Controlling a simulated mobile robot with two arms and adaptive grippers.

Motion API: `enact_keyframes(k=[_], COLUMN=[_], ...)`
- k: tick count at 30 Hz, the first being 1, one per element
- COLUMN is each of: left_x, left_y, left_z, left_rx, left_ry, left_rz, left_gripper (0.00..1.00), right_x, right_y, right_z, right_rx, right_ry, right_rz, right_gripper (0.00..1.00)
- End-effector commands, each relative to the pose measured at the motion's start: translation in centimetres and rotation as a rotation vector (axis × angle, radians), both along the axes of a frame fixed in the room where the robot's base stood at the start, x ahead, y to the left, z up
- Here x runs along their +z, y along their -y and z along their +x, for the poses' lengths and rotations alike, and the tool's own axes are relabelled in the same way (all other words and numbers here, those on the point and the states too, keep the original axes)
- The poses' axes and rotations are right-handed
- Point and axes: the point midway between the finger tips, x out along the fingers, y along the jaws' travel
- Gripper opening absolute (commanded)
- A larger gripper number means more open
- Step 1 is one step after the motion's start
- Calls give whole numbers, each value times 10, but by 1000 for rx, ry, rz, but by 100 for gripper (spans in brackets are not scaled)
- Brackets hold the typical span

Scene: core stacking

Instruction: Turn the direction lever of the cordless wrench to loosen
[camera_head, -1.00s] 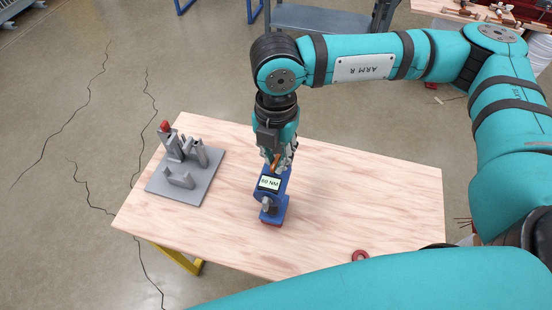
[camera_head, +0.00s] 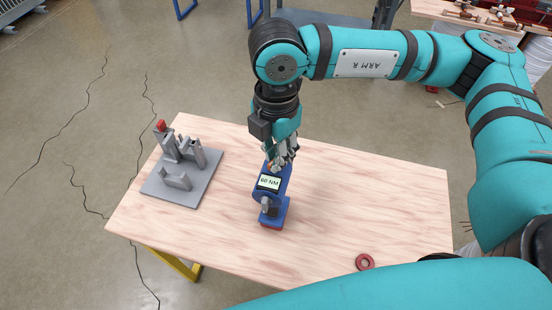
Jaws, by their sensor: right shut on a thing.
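The cordless wrench (camera_head: 270,196) is blue with a display (camera_head: 269,182) that reads 60 NM. It stands on the wooden table, its reddish base on the surface. A small orange direction lever (camera_head: 270,166) shows at its far end, mostly hidden by my right gripper (camera_head: 281,163). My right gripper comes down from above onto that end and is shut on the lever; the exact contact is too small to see. My left gripper is not in view.
A grey fixture plate (camera_head: 182,194) with upright posts and a red-topped part (camera_head: 161,126) stands at the table's left. A red ring (camera_head: 365,262) lies near the front edge. The right side of the table (camera_head: 390,205) is clear.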

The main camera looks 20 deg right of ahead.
Motion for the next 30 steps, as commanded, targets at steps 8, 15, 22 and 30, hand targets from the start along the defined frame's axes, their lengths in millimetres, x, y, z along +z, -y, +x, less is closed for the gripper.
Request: enact_keyframes(k=[8,15,22,30], left_x=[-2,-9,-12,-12], left_y=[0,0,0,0], left_z=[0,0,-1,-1], left_rx=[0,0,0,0], left_ry=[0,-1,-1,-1], left_rz=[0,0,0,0], left_gripper=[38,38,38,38], right_x=[0,-3,0,0], right_y=[0,0,0,0], right_z=[0,0,0,0], right_rx=[-36,-88,-173,-172], right_ry=[-2,-2,-3,-3], right_rz=[-1,-1,-3,-3], right_gripper=[0,0,26,39])
